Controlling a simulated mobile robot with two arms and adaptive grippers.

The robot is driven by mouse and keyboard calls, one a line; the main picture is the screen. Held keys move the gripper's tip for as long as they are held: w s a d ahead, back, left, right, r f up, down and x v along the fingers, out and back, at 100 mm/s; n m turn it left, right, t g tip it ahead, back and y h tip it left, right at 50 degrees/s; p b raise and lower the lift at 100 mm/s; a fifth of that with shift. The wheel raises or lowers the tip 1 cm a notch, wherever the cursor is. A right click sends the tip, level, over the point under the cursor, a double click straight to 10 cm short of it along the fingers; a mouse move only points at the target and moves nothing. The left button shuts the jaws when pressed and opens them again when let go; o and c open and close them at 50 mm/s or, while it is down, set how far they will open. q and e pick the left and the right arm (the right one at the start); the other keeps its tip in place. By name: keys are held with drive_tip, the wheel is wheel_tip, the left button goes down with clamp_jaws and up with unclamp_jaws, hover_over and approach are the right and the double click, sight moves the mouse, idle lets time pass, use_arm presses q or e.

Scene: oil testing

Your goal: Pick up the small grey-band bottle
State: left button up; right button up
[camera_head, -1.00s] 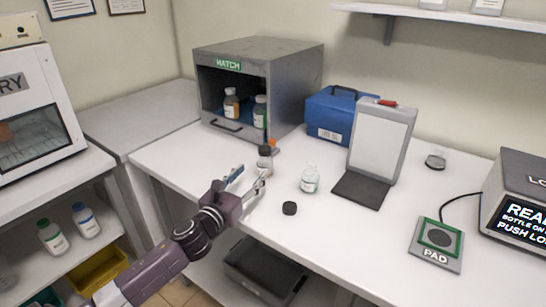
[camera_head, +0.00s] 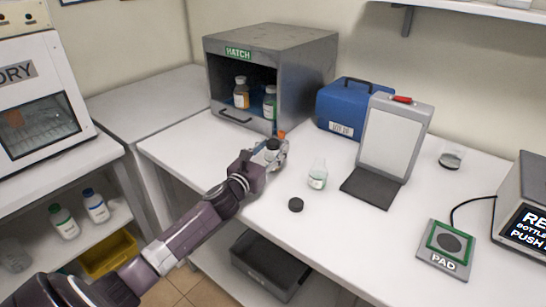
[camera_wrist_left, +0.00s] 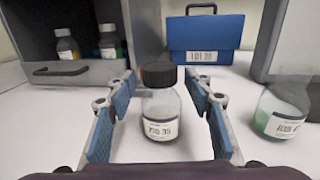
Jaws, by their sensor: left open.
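A small bottle with a black cap and a white label (camera_wrist_left: 161,112) stands upright in the left wrist view, between the two blue-padded fingers of my left gripper (camera_wrist_left: 160,92). A gap shows on both sides of it, so the fingers are open and not closed on it. I cannot make out its grey band clearly. In the head view my left gripper (camera_head: 276,153) hides most of this bottle, and its dark cap (camera_head: 272,144) shows above the fingers. My right gripper is not in view.
A clear bottle with pale green contents (camera_head: 317,176) stands to the right, near a loose black cap (camera_head: 296,205). The open hatch box (camera_head: 300,75) behind holds two bottles. A blue case (camera_head: 343,110), a clipboard-like stand (camera_head: 396,140) and a pad (camera_head: 447,247) are farther right.

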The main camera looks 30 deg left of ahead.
use_arm(q)
drive_tip(key=shift+w, duration=0.4)
drive_tip(key=c, duration=1.2)
drive_tip(key=shift+c, duration=0.2)
wheel_tip(320, 180, up, 32)
drive_tip(key=p, duration=1.4)
drive_tip(key=shift+p, duration=0.4)
